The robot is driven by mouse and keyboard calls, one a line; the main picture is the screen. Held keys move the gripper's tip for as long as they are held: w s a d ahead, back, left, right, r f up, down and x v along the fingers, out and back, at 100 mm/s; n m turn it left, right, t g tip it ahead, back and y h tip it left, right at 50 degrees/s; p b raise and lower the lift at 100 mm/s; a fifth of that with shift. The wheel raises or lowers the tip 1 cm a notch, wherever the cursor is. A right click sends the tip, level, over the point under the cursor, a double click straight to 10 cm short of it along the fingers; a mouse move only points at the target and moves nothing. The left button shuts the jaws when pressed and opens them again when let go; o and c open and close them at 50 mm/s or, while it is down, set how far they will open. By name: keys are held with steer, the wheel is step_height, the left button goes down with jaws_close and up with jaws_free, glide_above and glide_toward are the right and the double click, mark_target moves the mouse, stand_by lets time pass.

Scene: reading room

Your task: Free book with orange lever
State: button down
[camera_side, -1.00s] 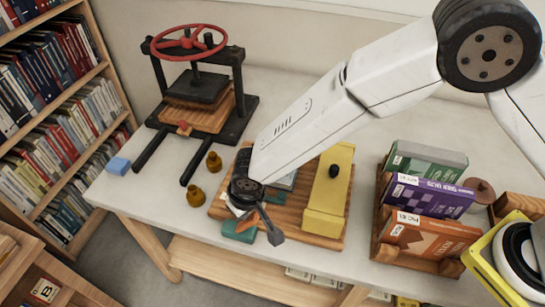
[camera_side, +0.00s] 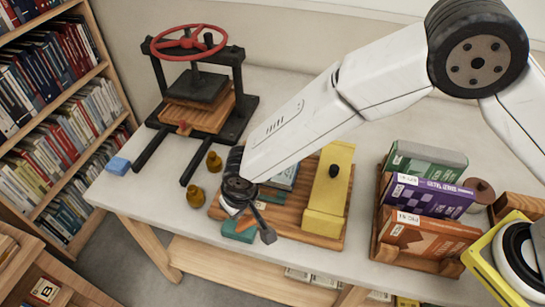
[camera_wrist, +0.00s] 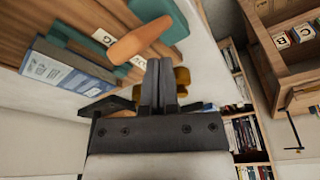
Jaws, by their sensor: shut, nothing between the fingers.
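The orange lever (camera_wrist: 140,40) lies over a teal piece (camera_wrist: 160,12) in the wrist view. In the side view it is a small orange patch (camera_side: 246,223), mostly hidden by my wrist. My gripper (camera_wrist: 159,62) is shut and empty, its fingertips close beside the lever; I cannot tell if they touch it. In the side view my gripper (camera_side: 267,236) hangs over the front of the wooden board (camera_side: 295,224). A grey-blue book (camera_wrist: 68,68) with a white label lies on the board and shows partly behind my arm in the side view (camera_side: 286,177).
A yellow block (camera_side: 326,203) with a black knob stands on the board's right. Two brass pieces (camera_side: 196,196) stand to its left. A black press (camera_side: 203,90) with a red wheel is behind, and a book rack (camera_side: 383,235) is at right.

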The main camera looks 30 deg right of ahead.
mark_target(240, 223)
steer(key=shift+r, duration=0.1)
step_height(240, 223, up, 10)
stand_by(1.2)
steer(key=d+r+m, duration=0.1)
steer(key=d+r, duration=0.1)
steer(key=d, duration=1.7)
steer(key=s+d, duration=0.3)
steer(key=d, duration=0.2)
steer(key=s+d+m, duration=0.1)
steer(key=s+d, duration=0.2)
steer(key=d, duration=0.2)
steer(key=s+d+m, duration=0.1)
steer(key=s+d, duration=0.3)
steer(key=d, duration=0.1)
steer(key=shift+d+h, duration=0.3)
steer(key=shift+d, duration=0.05)
steer(key=shift+s+d, duration=0.3)
steer(key=shift+s, duration=0.15)
